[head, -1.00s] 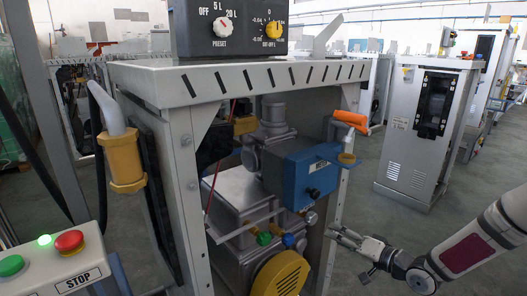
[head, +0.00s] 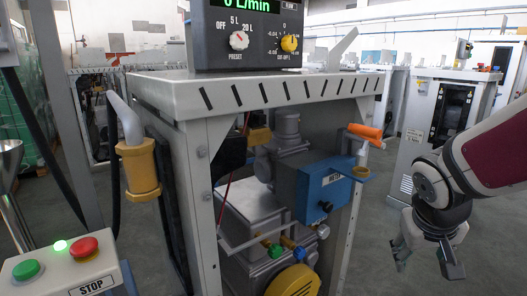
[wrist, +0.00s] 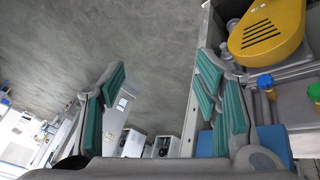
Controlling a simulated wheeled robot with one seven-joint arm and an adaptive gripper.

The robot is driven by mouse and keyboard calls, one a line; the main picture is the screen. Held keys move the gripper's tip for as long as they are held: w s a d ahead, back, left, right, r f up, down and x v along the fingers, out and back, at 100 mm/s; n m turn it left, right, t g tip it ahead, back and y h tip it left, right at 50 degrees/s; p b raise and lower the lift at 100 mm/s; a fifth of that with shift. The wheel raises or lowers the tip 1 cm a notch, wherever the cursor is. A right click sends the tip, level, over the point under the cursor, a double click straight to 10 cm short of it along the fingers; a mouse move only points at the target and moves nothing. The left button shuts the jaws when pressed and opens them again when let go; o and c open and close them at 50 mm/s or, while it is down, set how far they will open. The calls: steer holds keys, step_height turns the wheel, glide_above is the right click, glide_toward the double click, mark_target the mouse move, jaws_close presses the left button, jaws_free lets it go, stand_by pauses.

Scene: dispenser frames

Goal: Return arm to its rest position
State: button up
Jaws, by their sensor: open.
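My arm reaches in from the right edge of the head view, folded at the elbow. My gripper (head: 424,262) hangs below it, pointing down, to the right of the dispenser frame (head: 345,235) and apart from it. In the wrist view my gripper (wrist: 160,95) has its teal-padded fingers spread wide. Nothing lies between them, only grey floor and distant cabinets beyond. The right finger overlaps the dispenser's side in that view, though the head view shows a gap.
The dispenser carries a control box (head: 247,35), a blue unit (head: 318,188), an orange-handled nozzle (head: 364,131) and a yellow cover (head: 293,281). A button box (head: 68,270) stands front left. A grey cabinet (head: 420,125) stands behind my arm. Floor between is clear.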

steer(key=s+a+r+g+y, duration=0.15)
steer(key=s+a, duration=0.25)
steer(key=s, duration=0.4)
steer(key=s+a+r+n+g+y, duration=0.1)
steer(key=s+a+r, duration=0.15)
steer(key=s, duration=0.65)
steer(key=s+a+r+g+y, duration=0.1)
steer(key=s+a, duration=0.3)
steer(key=s, duration=0.4)
step_height(320, 180, up, 24)
steer(key=t+p, duration=0.3)
steer(key=p, duration=2)
steer(key=shift+r+p, duration=0.15)
steer(key=shift+p, duration=0.2)
steer(key=shift+w+t, duration=0.15)
steer(key=shift+t, duration=0.1)
